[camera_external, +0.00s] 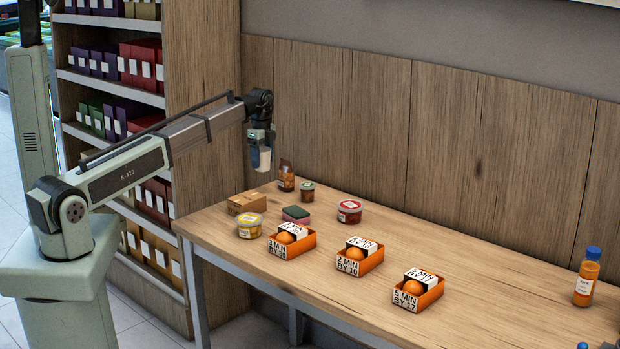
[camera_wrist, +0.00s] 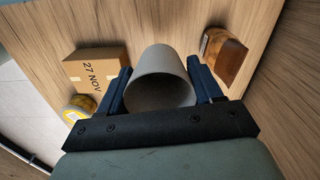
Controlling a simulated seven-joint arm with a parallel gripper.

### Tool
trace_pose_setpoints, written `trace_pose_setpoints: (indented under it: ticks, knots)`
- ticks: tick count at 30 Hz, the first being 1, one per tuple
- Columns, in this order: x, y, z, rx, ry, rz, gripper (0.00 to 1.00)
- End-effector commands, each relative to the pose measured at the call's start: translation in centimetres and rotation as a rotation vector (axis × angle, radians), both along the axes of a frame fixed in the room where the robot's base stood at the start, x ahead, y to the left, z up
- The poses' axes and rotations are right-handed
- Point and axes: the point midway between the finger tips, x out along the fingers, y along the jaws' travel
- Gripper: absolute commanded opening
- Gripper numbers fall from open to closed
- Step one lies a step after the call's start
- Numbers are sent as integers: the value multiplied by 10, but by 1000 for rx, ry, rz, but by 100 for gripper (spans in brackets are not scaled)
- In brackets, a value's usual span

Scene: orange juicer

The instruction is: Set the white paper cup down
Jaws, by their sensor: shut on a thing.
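The white paper cup (camera_external: 261,159) is in my gripper (camera_external: 262,140), held in the air above the far left end of the table in the external view. In the wrist view the cup (camera_wrist: 160,82) sits between the two dark fingers of my gripper (camera_wrist: 160,95), its open mouth toward the camera. The fingers are shut on it from both sides. The inside of the cup looks plain and grey, with nothing visible in it.
Below are a cardboard box (camera_external: 249,203), a brown bottle (camera_external: 286,176), a small jar (camera_external: 307,191), a yellow-lidded tub (camera_external: 250,225), a sponge (camera_external: 296,214) and a red tub (camera_external: 349,211). Several orange boxes (camera_external: 360,262) stand along the front. An orange bottle (camera_external: 586,277) stands right. The back middle of the table is clear.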

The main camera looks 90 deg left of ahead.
Motion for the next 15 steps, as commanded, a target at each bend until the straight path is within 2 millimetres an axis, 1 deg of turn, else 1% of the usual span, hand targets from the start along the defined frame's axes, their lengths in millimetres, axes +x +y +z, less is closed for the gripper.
trace_pose_setpoints:
  ticks: [5,14,15]
  knots:
    - [33,-30,-1,-1,1,-57,37]
    - [110,-106,-2,-3,3,-196,37]
    - [122,-116,-3,-3,3,-215,37]
